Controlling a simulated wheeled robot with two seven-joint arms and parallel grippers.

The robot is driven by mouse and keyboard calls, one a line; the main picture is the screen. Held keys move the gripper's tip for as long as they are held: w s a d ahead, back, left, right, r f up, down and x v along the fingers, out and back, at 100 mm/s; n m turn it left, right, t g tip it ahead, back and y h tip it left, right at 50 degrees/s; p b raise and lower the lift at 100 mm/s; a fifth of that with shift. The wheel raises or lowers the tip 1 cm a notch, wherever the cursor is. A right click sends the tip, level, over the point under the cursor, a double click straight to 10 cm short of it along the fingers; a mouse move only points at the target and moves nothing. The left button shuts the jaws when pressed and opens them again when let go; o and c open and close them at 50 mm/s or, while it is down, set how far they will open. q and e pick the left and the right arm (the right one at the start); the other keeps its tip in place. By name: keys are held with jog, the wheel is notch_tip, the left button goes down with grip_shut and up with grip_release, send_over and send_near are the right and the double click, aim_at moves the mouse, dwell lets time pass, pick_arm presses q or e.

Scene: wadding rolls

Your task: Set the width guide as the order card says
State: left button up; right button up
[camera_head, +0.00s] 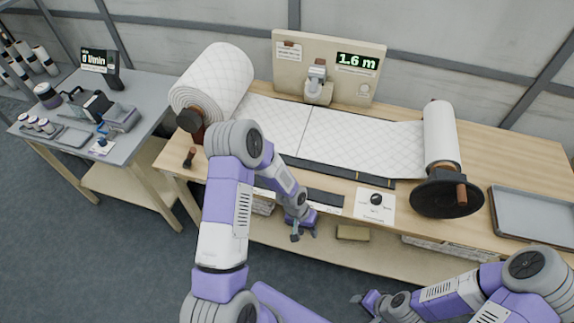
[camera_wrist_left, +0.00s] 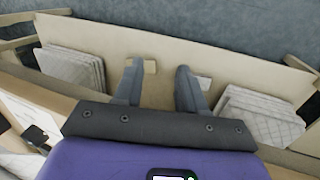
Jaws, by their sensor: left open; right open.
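White quilted wadding (camera_head: 350,137) runs flat across the bench from a thick roll (camera_head: 215,80) at the left to a thinner roll (camera_head: 441,133) at the right. A dark strip (camera_head: 345,175) lies along its front edge; I cannot tell which part is the width guide. A small card (camera_head: 289,51) is on the back panel, its text too small to read. My right gripper (camera_head: 366,302) is open, low at front right.
A display (camera_head: 357,62) reads 1.6 m. A crank wheel (camera_head: 446,198) and a grey tray (camera_head: 535,213) are at the right. A side table (camera_head: 62,150) holds tools.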

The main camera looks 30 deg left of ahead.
pick_arm(q)
jog(key=w+a+r+y+p, duration=0.1)
jog(key=w+a+r+p, duration=0.1)
jog(key=w+a+r, duration=0.1)
jog(key=w+a+r+y+p, duration=0.1)
jog(key=w+a+r+p, duration=0.2)
jog(key=a+r, duration=0.2)
jog(key=w+a+r+y+p, duration=0.1)
jog(key=w+a+r+p, duration=0.2)
jog(key=a+r, duration=0.2)
notch_tip(320, 180, up, 3)
jog(key=shift+r+n, duration=0.15)
jog(key=shift+n, duration=0.15)
jog(key=shift+a, duration=0.25)
notch_tip(320, 180, down, 7)
jog(key=shift+w+f+p, duration=0.1)
jog(key=shift+p, duration=0.3)
grip_shut()
